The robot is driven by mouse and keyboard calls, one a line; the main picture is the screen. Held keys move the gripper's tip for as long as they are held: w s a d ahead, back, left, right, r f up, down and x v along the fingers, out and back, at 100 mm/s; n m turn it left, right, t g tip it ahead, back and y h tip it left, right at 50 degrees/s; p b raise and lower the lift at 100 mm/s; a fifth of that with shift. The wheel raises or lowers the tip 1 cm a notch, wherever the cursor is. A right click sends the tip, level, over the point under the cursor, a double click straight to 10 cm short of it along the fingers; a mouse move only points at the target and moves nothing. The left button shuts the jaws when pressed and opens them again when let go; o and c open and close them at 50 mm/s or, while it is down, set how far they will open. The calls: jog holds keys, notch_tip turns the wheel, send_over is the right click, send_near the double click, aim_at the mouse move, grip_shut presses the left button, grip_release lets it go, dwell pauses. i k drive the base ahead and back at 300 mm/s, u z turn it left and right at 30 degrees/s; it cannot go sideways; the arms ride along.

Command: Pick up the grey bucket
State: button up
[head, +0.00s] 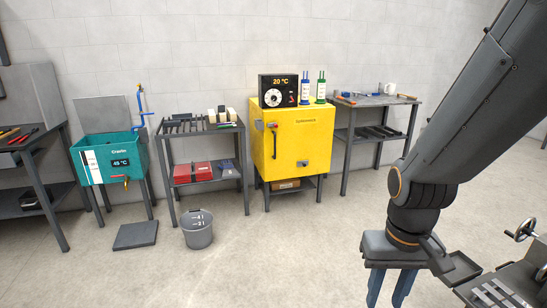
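The grey bucket (198,236) stands upright on the concrete floor, left of the picture's middle, in front of a dark metal shelf table. It has level marks on its inside wall. It looks empty, though its bottom is hard to see. My gripper (388,300) hangs at the lower right with its two blue fingers pointing down. The fingers are apart with floor showing between them, and nothing shows between them. Their tips reach the bottom edge of the picture. My gripper is well to the right of the bucket and apart from it.
A dark flat plate (136,235) lies left of the bucket below a teal tank (108,157). Behind are the shelf table (205,130), a yellow cabinet (291,143) and a workbench (376,101). A machine with handwheels (505,285) is at lower right. The middle floor is clear.

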aim_at(196, 224)
jog(key=z, duration=0.05)
jog(key=i, duration=1.85)
jog(key=u, duration=0.8)
jog(key=i, duration=1.7)
jog(key=u, duration=1.2)
jog(key=i, duration=0.25)
jog(key=z, duration=0.1)
